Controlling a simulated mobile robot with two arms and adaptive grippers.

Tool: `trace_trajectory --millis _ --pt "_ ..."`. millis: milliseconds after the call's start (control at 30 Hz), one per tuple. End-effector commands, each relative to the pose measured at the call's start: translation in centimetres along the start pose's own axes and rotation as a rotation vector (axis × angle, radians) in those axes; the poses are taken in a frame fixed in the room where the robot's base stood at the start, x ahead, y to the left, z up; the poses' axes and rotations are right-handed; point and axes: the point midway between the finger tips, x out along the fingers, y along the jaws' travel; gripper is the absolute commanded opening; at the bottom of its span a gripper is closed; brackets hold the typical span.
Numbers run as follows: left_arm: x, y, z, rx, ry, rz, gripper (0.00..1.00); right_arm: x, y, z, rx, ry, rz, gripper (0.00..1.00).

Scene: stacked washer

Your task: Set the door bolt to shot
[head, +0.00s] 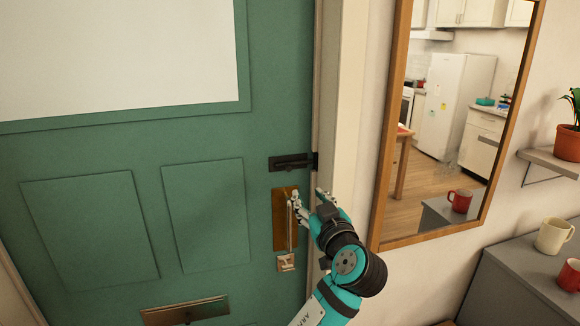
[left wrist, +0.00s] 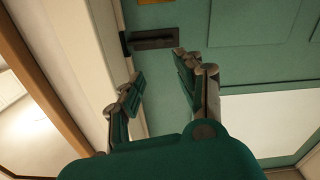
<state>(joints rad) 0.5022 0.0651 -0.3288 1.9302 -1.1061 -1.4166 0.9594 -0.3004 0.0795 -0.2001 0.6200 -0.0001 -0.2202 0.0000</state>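The black door bolt (head: 287,162) is mounted on the green door's right edge, with a dark keeper (head: 316,161) beside it at the frame. I cannot tell how far the bar reaches into the keeper. My left gripper (head: 307,197) is just below the bolt, its fingers pointing up towards it, spread apart and empty. In the left wrist view the bolt (left wrist: 155,43) lies beyond the open fingertips (left wrist: 159,70), with a gap and no clear contact. My right gripper is not in view.
A brass plate with a pull handle (head: 284,222) is on the door close beside the left gripper. A wood-framed mirror (head: 383,200) hangs right of the door frame. A grey cabinet (head: 515,285) with mugs stands at lower right; a shelf holds a potted plant (head: 568,143).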

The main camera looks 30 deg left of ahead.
Motion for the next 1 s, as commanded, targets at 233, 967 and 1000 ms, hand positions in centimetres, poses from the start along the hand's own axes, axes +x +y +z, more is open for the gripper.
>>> trace_trajectory --millis 233,967,1000 --pt "5.4 0.0 -0.6 0.009 0.002 -0.004 0.36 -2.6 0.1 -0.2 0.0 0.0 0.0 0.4" --pt "15.8 0.0 0.0 0.005 -0.001 0.0 0.36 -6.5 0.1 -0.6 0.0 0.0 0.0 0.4" --pt "15.8 0.0 0.1 0.005 -0.001 0.0 0.36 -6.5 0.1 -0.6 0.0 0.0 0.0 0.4"
